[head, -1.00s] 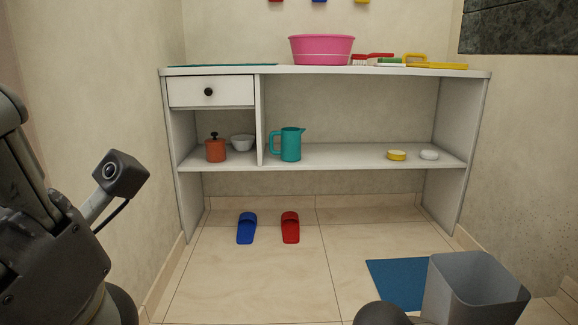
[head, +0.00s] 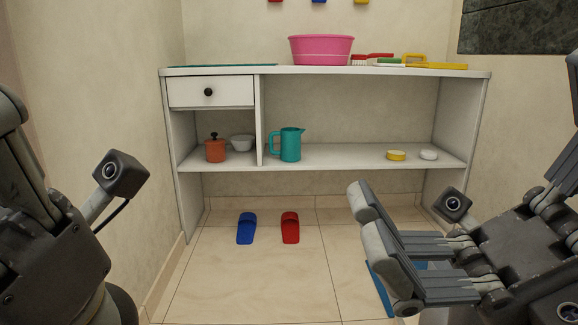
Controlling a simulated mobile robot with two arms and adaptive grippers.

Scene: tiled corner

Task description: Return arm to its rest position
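My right gripper (head: 372,226) reaches in from the right, low in the head view. Its fingers point left, with light grey pads near the tips, above the floor in front of the shelf unit. Nothing shows between the fingers, but the angle does not show how far apart they are. My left arm and the body of my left gripper (head: 55,250) are at the left edge, beside the wall. The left fingers cannot be seen.
A white shelf unit (head: 350,71) holds a pink basin (head: 321,49), a teal jug (head: 290,145) and an orange pot (head: 215,150). Blue (head: 246,229) and red (head: 290,228) slippers lie on the floor. My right gripper largely covers a blue mat (head: 379,290).

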